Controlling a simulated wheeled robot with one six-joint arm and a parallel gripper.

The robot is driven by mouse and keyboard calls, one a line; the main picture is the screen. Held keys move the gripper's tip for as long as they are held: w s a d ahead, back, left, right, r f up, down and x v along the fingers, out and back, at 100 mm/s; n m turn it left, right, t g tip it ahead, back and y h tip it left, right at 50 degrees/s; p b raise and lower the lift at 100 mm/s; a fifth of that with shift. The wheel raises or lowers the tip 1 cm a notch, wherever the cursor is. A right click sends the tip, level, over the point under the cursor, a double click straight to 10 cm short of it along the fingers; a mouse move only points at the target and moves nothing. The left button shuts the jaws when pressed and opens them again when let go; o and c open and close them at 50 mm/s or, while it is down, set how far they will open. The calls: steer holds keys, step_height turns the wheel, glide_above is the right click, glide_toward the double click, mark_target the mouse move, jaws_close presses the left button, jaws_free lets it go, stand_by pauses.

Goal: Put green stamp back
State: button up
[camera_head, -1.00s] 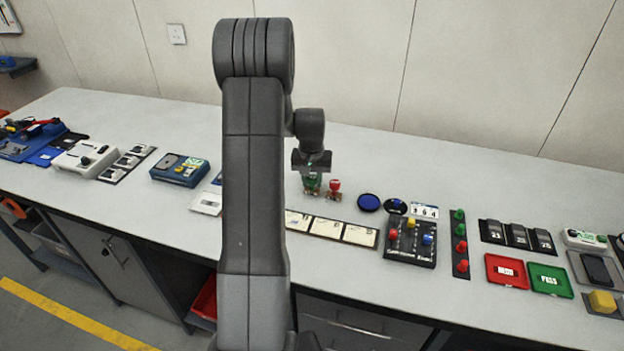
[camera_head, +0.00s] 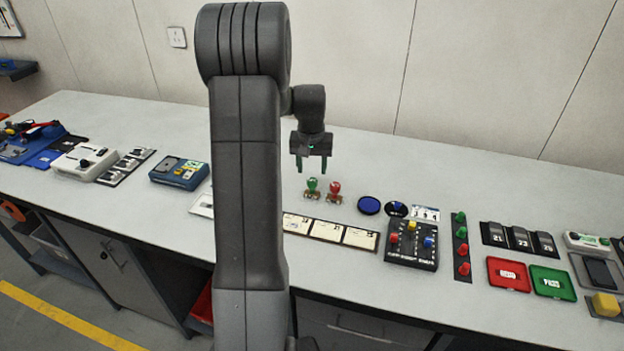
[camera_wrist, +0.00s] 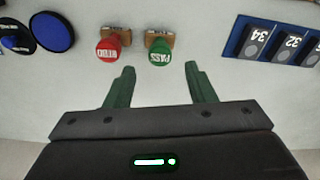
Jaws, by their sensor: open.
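The green stamp (camera_head: 312,186) stands upright on the bench, in or at a small brown holder. In the wrist view the green stamp (camera_wrist: 160,52) shows a PASS label and sits beyond the fingertips, between their lines. The red stamp (camera_head: 334,188) stands just to its right; in the wrist view the red stamp (camera_wrist: 108,50) is to the left of the green one. My gripper (camera_head: 311,170) is open and empty, above and apart from the green stamp. Its two green fingers also show in the wrist view (camera_wrist: 162,78).
A blue ink pad (camera_head: 369,205) lies right of the stamps. A row of cards (camera_head: 327,230) lies in front of them. A control box with coloured knobs (camera_head: 412,246) and red (camera_head: 508,274) and green (camera_head: 552,282) trays are farther right. The bench behind the stamps is clear.

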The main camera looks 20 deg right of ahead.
mark_target(312, 180)
steer(key=r, duration=0.5)
steer(key=shift+s+a, duration=0.15)
steer(key=shift+s, duration=0.1)
steer(key=f, duration=0.8)
steer(key=w+f+p, duration=0.1)
steer(key=f, duration=0.3)
steer(key=shift+w+d+f, duration=0.1)
steer(key=shift+d+f, duration=0.2)
steer(key=shift+r+b, duration=0.3)
steer(key=shift+r, duration=1.75)
